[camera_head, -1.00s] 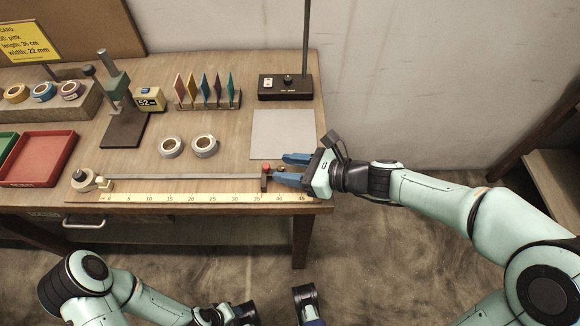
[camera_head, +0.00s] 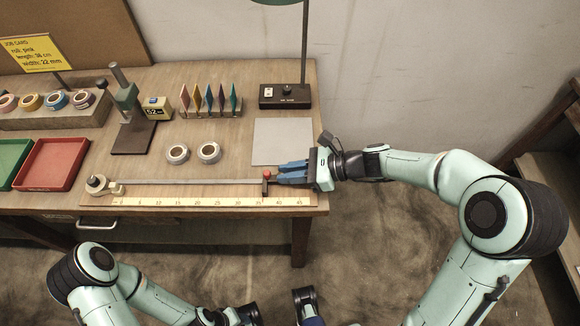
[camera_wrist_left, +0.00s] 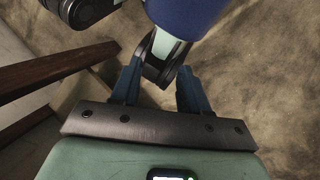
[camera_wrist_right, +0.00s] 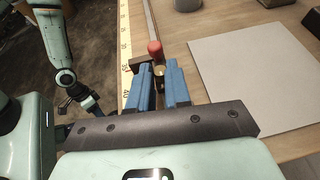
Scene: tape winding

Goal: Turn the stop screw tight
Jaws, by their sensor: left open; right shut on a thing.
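The stop (camera_head: 265,188) is a small dark block with a red knob (camera_head: 267,173) on top. It sits on the rail (camera_head: 195,182) beside the ruler, near the 36 mark. In the right wrist view the red knob (camera_wrist_right: 155,48) stands just beyond a brass-coloured screw (camera_wrist_right: 159,69). My right gripper (camera_head: 280,175) comes in from the right, and its blue fingers (camera_wrist_right: 160,80) are closed on the screw, hiding part of it. My left gripper (camera_wrist_left: 157,78) is open, with nothing between its fingers, over the floor away from the bench.
The ruler (camera_head: 180,202) runs along the bench's front edge. A grey mat (camera_head: 282,142) lies behind my right gripper. Two tape rolls (camera_head: 208,152), a red tray (camera_head: 52,163) and a black lamp base (camera_head: 285,96) are also on the bench.

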